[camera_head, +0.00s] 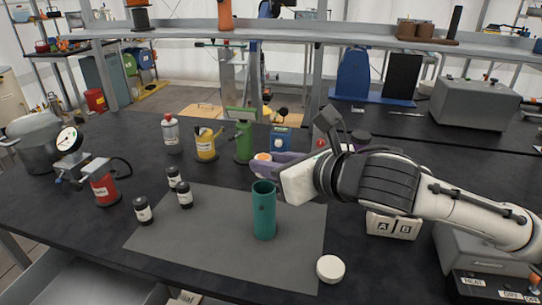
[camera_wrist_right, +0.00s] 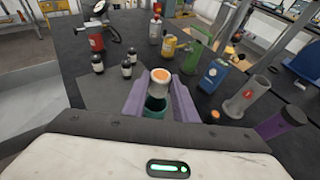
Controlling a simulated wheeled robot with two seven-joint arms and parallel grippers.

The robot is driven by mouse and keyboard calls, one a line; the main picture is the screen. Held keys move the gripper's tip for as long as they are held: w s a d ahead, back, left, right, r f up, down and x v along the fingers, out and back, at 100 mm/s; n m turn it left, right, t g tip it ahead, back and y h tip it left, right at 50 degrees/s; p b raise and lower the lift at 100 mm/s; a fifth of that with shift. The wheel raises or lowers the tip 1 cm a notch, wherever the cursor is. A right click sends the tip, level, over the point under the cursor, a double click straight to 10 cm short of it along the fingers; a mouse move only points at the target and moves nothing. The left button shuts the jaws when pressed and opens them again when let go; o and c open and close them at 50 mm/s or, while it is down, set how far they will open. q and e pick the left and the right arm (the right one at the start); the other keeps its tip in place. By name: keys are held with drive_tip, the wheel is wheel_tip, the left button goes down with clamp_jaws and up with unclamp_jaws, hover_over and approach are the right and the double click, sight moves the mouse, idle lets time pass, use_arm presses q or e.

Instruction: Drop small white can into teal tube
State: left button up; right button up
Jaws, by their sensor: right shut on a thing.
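The small white can (camera_wrist_right: 160,78), with an orange disc on its end, is between the purple fingers of my right gripper (camera_wrist_right: 159,100), which is shut on it. In the head view the can (camera_head: 262,158) shows at the tips of my right gripper (camera_head: 264,165). The teal tube (camera_head: 264,212) stands upright and open on the grey mat, with the can just above its mouth. In the right wrist view the tube's rim (camera_wrist_right: 154,108) shows below the can, partly hidden by it and the fingers. My left gripper is not in view.
A round white lid (camera_head: 330,268) lies at front right. Yellow (camera_head: 206,145) and green (camera_head: 244,141) cans stand behind. An A/B block (camera_head: 393,225) sits under my right arm.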

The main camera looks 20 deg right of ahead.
sight(271, 183)
drive_tip(key=shift+f+b, duration=1)
drive_tip(key=shift+f, duration=1.35)
drive_tip(key=o, duration=1.1)
